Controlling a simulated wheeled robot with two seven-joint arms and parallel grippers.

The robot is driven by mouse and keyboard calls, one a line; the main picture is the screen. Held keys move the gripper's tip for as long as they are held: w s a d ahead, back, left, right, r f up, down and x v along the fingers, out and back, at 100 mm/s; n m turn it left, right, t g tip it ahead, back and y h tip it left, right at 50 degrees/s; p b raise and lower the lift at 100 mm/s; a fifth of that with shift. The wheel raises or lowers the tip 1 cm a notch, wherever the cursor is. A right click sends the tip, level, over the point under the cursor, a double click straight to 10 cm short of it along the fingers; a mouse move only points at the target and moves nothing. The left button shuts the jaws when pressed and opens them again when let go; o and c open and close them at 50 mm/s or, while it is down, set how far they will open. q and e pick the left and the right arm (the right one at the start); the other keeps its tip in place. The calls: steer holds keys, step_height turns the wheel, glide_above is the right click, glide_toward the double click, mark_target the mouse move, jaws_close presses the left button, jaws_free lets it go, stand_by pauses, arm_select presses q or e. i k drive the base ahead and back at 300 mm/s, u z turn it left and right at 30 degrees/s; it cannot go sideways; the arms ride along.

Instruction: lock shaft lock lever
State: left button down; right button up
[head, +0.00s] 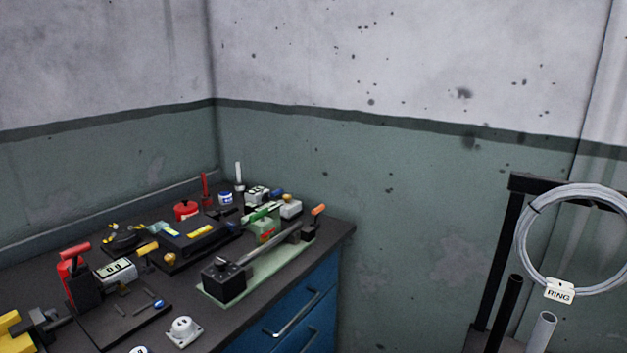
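No part labelled as a shaft lock lever can be read from here. On the workbench, a pale green plate (272,272) carries a black block (224,281) with a small knob and a long grey bar (270,257). The bar slants up to the right, towards a short orange-tipped handle (318,210) at the plate's far end. At the left, a red lever (75,250) sits on top of a red and black device (82,285); it lies nearly level. Whether either lever is locked cannot be told. Neither of my grippers shows.
The dark bench top (235,327) is crowded with fixtures, and a yellow part (10,331) is cut off at the left edge. A white socket-like piece (184,332) lies near the front. Blue drawers (307,318) are below. A cable coil (525,235) tagged RING hangs on a rack at right.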

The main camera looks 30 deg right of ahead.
mark_target(315, 212)
steer(key=z, duration=3.5)
steer(key=k, duration=1.15)
steer(key=u, duration=1.05)
steer(key=i, duration=0.5)
